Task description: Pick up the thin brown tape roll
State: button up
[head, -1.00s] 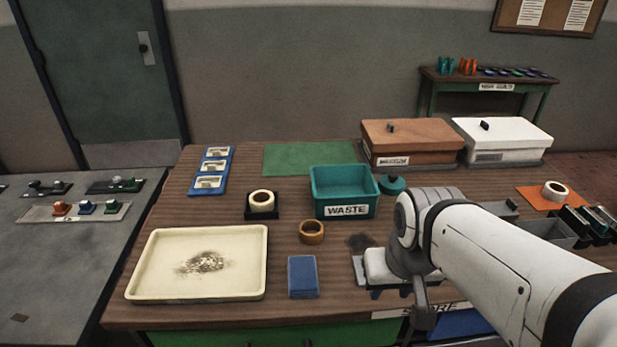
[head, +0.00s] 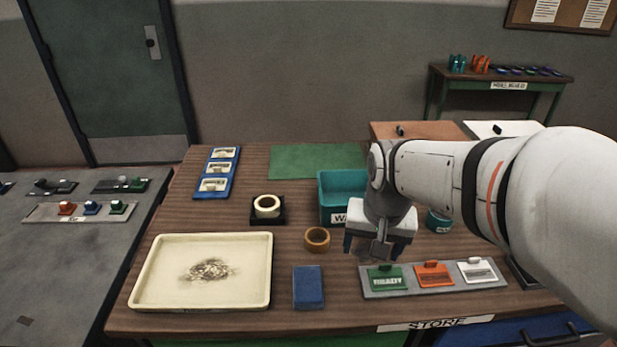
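The thin brown tape roll (head: 317,239) lies flat on the brown wooden table, between the cream tray and the teal waste bin. My gripper (head: 368,252) is to the right of the roll, pointing down, with a clear gap between them. Its dark fingers appear spread apart with nothing seen between them, though the fingertips are partly hard to make out. A thicker cream tape roll (head: 267,205) sits in a black holder behind and left of the brown roll.
A blue block (head: 308,287) lies in front of the roll. A cream tray (head: 151,290) with debris is at left. The teal waste bin (head: 330,205) stands behind my gripper. A grey strip (head: 373,292) with green, orange and white tags lies front right. A green mat (head: 315,160) is clear.

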jog(key=shift+o, duration=0.9)
jog(key=w+a+f+m+g+p, duration=0.1)
jog(key=w+a+m+p, duration=0.1)
jog(key=w, duration=0.7)
jog(key=a+m, duration=0.1)
jog(key=a, duration=0.1)
jog(key=shift+w+a, duration=0.2)
jog(key=shift+a, duration=0.1)
jog(key=m+p, duration=0.2)
jog(key=m, duration=0.1)
send_over(317, 236)
jog(key=s, duration=0.2)
notch_tip(317, 236, down, 4)
jog(key=f, duration=0.1)
jog(key=shift+g, duration=0.4)
notch_tip(317, 236, down, 7)
jog(key=shift+s+f+p, duration=0.15)
jog(key=shift+p, duration=0.85)
jog(key=shift+c, duration=0.2)
jog(key=c, duration=1)
